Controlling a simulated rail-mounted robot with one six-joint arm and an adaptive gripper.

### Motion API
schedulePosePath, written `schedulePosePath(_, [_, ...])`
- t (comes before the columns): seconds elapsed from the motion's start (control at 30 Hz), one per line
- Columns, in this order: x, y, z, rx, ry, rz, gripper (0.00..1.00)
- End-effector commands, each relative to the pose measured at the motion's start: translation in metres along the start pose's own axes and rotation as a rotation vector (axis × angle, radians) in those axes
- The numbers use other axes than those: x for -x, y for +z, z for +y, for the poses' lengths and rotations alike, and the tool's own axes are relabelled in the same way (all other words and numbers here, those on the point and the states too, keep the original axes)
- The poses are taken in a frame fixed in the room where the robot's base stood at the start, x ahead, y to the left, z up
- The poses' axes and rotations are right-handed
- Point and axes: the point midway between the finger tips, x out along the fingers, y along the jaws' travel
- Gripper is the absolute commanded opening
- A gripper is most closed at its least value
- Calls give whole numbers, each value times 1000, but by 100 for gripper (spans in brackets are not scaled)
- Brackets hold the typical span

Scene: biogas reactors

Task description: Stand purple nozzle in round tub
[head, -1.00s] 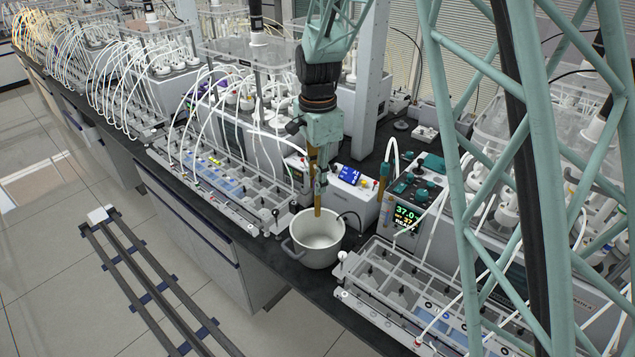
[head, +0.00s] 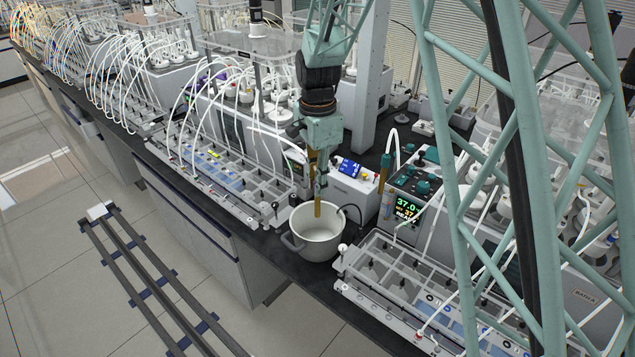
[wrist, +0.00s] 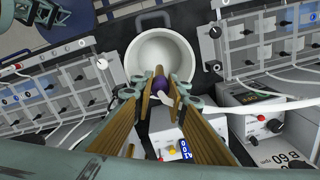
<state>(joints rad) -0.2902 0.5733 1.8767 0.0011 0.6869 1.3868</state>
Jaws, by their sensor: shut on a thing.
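The round tub (head: 318,246) is a white pot with a side handle, standing on the dark bench between two racks. It also shows in the wrist view (wrist: 181,50), where its inside looks empty. My gripper (head: 318,212) points down with its long brown fingers over the tub's rear rim. In the wrist view my gripper (wrist: 158,90) is shut on the purple nozzle (wrist: 161,87), a small dark purple piece with a white part beside it, near the tub's rim. The fingers hide part of the nozzle. In the head view I cannot make the nozzle out.
A white box with a blue display (head: 352,180) stands just behind the tub. Clear racks stand close on the left (head: 225,180) and right (head: 400,290). A reactor controller (head: 408,205) is at the right. White tubes cross nearby. The bench's front edge is close to the tub.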

Motion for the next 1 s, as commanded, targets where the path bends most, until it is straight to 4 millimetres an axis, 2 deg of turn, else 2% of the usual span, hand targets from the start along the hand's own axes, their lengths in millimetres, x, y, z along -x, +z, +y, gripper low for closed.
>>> schedulePosePath(1.0, [-44,0,0,0,0,0,0])
